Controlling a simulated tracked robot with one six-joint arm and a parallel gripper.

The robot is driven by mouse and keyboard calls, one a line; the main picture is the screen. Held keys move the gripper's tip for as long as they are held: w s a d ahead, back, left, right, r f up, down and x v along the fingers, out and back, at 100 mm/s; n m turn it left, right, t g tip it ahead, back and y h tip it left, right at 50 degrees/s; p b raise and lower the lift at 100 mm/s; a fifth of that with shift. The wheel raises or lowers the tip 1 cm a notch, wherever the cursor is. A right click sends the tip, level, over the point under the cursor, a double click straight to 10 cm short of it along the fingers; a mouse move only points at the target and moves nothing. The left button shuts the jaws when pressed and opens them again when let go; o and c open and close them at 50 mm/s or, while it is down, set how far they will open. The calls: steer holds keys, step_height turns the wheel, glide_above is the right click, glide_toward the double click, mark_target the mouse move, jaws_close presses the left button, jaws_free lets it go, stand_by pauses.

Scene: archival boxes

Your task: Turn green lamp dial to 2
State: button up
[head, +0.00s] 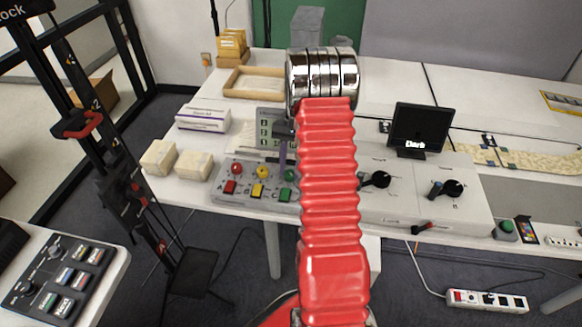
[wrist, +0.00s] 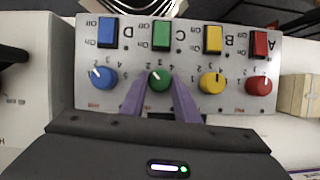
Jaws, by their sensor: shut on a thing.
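The green dial (wrist: 160,80) is a round knob with a white pointer, on a grey control panel (wrist: 136,62). Its pointer is tilted to the upper left in the wrist view, where the panel's lettering is upside down. The numeral it points at is too small to read surely. My gripper (wrist: 159,86) has its two purple fingers shut on the green dial, one on each side. In the head view the green dial (head: 289,175) shows beside a purple finger, partly hidden by my red arm.
Blue (wrist: 103,78), yellow (wrist: 212,82) and red (wrist: 258,85) dials flank the green one. A row of colored switches, including a green one (wrist: 161,35), runs alongside. Two pale boxes (head: 193,166) stand left of the panel. A small black screen (head: 421,128) stands at right.

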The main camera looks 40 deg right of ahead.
steer(key=o, duration=0.7)
steer(key=shift+w+a, duration=0.1)
steer(key=shift+w, duration=0.1)
steer(key=o, duration=0.3)
steer(key=shift+s, duration=0.1)
steer(key=shift+r, duration=0.1)
steer(key=v, duration=1.3)
steer(key=shift+r, duration=0.25)
